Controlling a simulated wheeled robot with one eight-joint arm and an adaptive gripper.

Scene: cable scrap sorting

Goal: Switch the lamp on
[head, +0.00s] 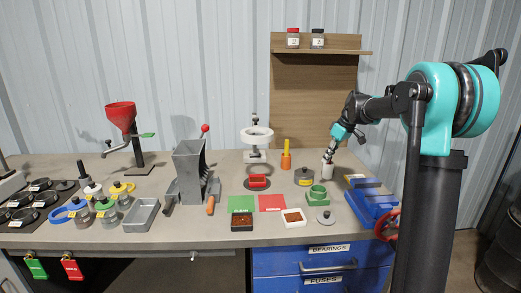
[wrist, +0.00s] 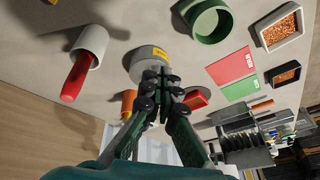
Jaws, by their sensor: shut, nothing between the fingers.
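The lamp appears to be the white ring-shaped head on a stand (head: 257,136) at the back middle of the bench in the head view. I cannot tell its switch or whether it is lit. I cannot make it out in the wrist view. My gripper (head: 331,155) hangs over the back right of the bench, to the right of the lamp and apart from it. In the wrist view my gripper (wrist: 160,88) has its fingers together with nothing between them.
A white cup (head: 327,171) stands below my gripper. A wooden back panel (head: 315,100) rises behind.

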